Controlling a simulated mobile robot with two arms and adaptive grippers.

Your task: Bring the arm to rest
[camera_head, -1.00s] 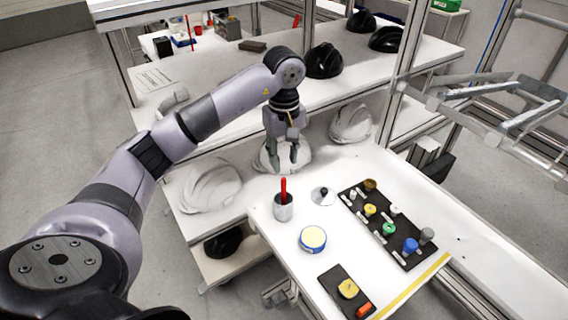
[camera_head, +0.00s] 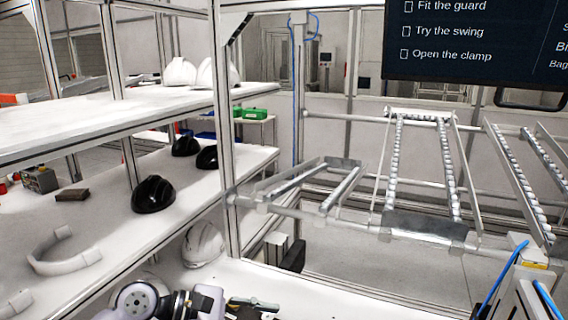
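Part of my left arm shows at the bottom edge of the head view, left of centre, as a grey joint cap with dark and lilac links. My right arm and gripper are not in view. A white helmet shell (camera_head: 203,244) sits on the lower surface behind the arm.
Black helmet shells, one of them the nearest (camera_head: 153,195), stand on the middle shelf (camera_head: 105,221). White helmets (camera_head: 207,72) stand on the upper shelf. A metal post (camera_head: 226,110) and roller rails (camera_head: 398,170) are close on the right. A dark screen (camera_head: 475,40) hangs at top right.

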